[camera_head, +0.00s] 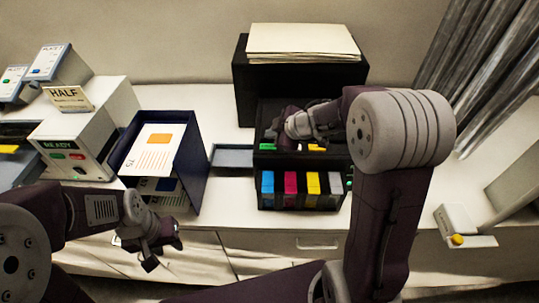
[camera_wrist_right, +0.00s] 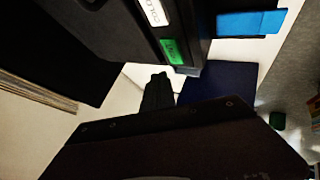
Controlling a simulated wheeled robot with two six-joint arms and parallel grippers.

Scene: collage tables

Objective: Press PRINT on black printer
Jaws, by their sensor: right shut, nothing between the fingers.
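My left gripper (camera_head: 160,252) is open and empty at the table's front edge.
A dark blue box (camera_head: 196,170) with a printed sheet stands left of the printer, with a grey tray (camera_head: 233,158) between them. A white machine marked READY (camera_head: 72,150) is further left. A paper stack (camera_head: 302,42) lies on a black box behind. A small white device (camera_head: 457,222) lies right.

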